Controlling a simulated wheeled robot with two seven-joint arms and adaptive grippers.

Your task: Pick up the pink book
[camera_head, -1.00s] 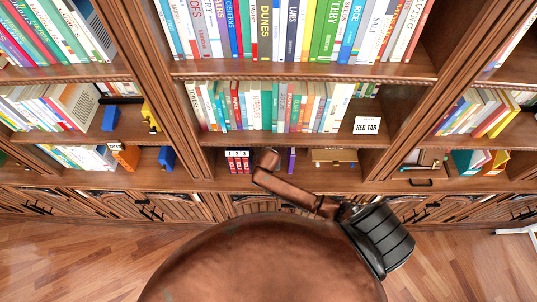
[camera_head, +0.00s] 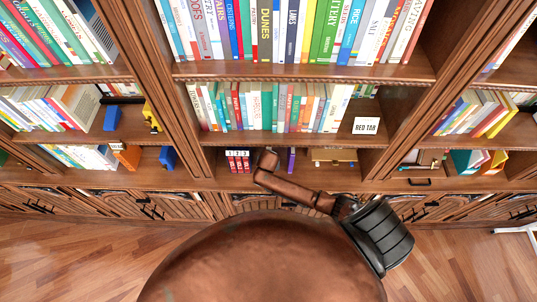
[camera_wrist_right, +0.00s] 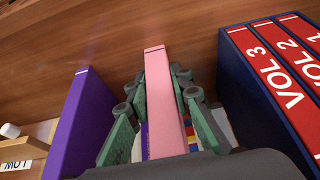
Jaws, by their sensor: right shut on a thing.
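The pink book (camera_wrist_right: 160,100) stands upright in the middle of the right wrist view, spine towards the camera. My right gripper (camera_wrist_right: 160,78) is shut on it, with its green fingers along both sides of the book. In the head view the pink book and the right gripper are hidden behind my copper-coloured arm, which reaches to the lower shelf. My left gripper is in neither view.
A purple book (camera_wrist_right: 72,125) stands left of the gripper in the wrist view. Red volumes (camera_wrist_right: 275,75) in a dark blue case stand close on the right; they also show in the head view (camera_head: 237,160). A wooden shelf board (camera_head: 290,140) lies above.

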